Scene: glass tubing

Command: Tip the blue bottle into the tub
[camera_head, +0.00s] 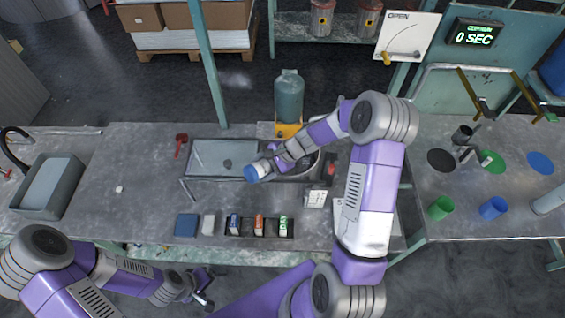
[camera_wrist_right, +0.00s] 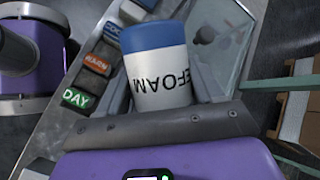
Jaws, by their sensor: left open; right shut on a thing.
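My right gripper (camera_head: 267,167) is shut on a white bottle with a blue end (camera_head: 257,173), held over the front side of the grey tub (camera_head: 187,177). In the right wrist view the bottle (camera_wrist_right: 160,88) lies tilted, its blue end away from the gripper and its partly visible lettering upside down. The tub's clear side (camera_wrist_right: 236,50) shows behind it. I cannot tell whether anything leaves the bottle. The tub holds a dark round thing (camera_head: 227,163), and my right arm hides part of its right end. My left gripper (camera_head: 205,297) is open and empty near the bench's front.
A rack (camera_head: 268,236) with several small labelled boxes stands in front of the tub, beside a blue block (camera_head: 186,225) and a white block (camera_head: 208,224). A large teal bottle (camera_head: 289,95) stands behind. A red tool (camera_head: 180,145) lies left. The left bench is mostly clear.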

